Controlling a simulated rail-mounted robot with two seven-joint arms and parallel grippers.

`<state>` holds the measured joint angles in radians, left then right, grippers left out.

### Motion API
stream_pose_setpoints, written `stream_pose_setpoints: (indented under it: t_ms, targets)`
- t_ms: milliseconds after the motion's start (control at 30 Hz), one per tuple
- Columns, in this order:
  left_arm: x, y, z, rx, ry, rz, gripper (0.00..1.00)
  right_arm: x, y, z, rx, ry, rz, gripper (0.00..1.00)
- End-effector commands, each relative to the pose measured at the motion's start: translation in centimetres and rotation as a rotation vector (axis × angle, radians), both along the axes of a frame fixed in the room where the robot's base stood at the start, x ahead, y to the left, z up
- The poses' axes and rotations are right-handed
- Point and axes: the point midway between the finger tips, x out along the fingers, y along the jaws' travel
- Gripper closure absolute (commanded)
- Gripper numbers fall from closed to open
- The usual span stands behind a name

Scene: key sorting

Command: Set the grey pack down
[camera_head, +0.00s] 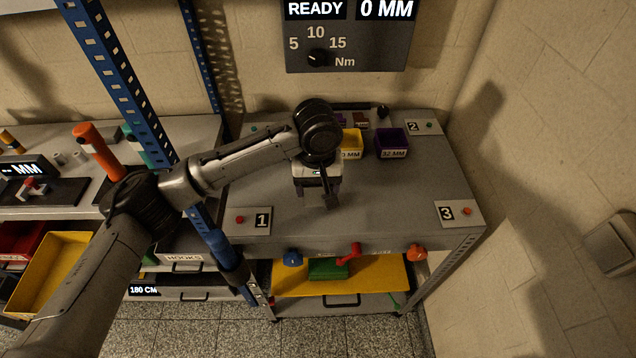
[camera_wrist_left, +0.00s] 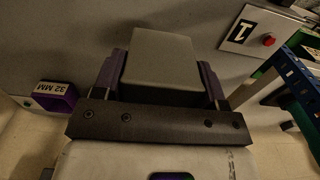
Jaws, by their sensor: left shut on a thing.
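My left gripper (camera_head: 318,198) is over the middle of the grey table and points down at it. In the left wrist view its two dark purple fingers (camera_wrist_left: 160,78) are shut on the grey pack (camera_wrist_left: 160,58), a plain box, one finger on each side. In the head view the gripper and wrist mostly hide the pack. I cannot tell whether its underside touches the tabletop (camera_head: 390,195). My right gripper is in neither view.
A yellow bin (camera_head: 351,148) and a purple 32 MM bin (camera_head: 391,146) stand at the table's back. Plates 1 (camera_head: 250,222), 2 (camera_head: 422,129) and 3 (camera_head: 452,213) lie near its corners. The right half is largely clear. A blue rack post (camera_head: 122,75) stands left.

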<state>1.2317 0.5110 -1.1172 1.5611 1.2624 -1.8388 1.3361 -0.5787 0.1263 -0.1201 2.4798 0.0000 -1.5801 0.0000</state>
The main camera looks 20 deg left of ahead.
Motion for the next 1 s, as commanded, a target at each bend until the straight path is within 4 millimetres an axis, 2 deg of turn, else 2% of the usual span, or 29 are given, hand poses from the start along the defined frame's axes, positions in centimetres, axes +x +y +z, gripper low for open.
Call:
stream_pose_setpoints:
  t_ms: [100,333,533,800,1000]
  targets:
    - [1.9,1.1,-1.1,0.001,0.003,0.003,0.59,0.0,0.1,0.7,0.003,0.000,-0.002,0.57]
    - [3.9,2.1,-2.7,0.000,0.000,-0.001,0.59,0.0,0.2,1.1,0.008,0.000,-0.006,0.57]
    - [4.3,2.3,-3.5,0.001,0.000,-0.001,0.59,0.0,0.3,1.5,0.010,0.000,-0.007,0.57]
    - [4.2,2.3,-6.5,0.000,-0.001,-0.002,0.59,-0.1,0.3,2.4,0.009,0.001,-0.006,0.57]
    - [4.2,2.3,-7.0,0.000,-0.001,-0.003,0.59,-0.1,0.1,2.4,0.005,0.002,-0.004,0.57]
